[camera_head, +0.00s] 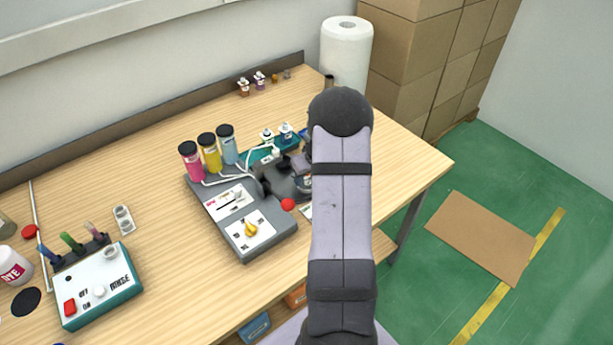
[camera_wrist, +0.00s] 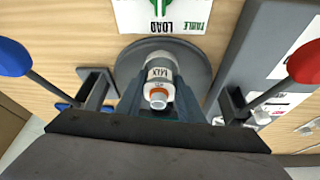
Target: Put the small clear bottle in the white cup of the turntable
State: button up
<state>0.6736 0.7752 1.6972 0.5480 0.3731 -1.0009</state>
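My gripper (camera_wrist: 161,88) points down over the round dark grey turntable (camera_wrist: 124,66), with a finger on each side of a small pale bottle (camera_wrist: 159,97). The bottle has an orange ring at its neck and its mouth faces the camera. The fingers appear to close on its sides. The bottle's lower end is hidden.
A card reading LOAD TABLE (camera_wrist: 165,16) lies beside the turntable. The grey machine (camera_head: 247,222) with pink, yellow and blue bottles stands left of my arm. A rinse unit (camera_head: 98,287) is farther left. A paper roll (camera_head: 345,58) stands at the back. Bare tabletop lies right of my arm.

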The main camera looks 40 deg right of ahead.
jog(key=shift+o, duration=0.6)
jog(key=shift+r, duration=0.2)
jog(key=shift+r, duration=0.1)
jog(key=b+v, duration=0.3)
jog(key=v, duration=0.8)
jog(key=shift+s+r, duration=0.2)
jog(key=shift+r, duration=0.15)
jog(key=s+a+f+n+g+y, duration=0.1)
jog(key=s+a, duration=0.2)
jog(key=a, duration=0.6)
jog(key=s+a+f+g, duration=0.1)
jog(key=s+a, duration=0.1)
jog(key=a, duration=0.8)
jog(key=s+a+f+g, duration=0.2)
jog(key=s+a, duration=0.7)
jog(key=s, duration=0.4)
jog(key=shift+a+f+n+g, duration=0.2)
jog(key=shift+a+n+g, duration=0.1)
jog(key=shift+a+n, duration=0.1)
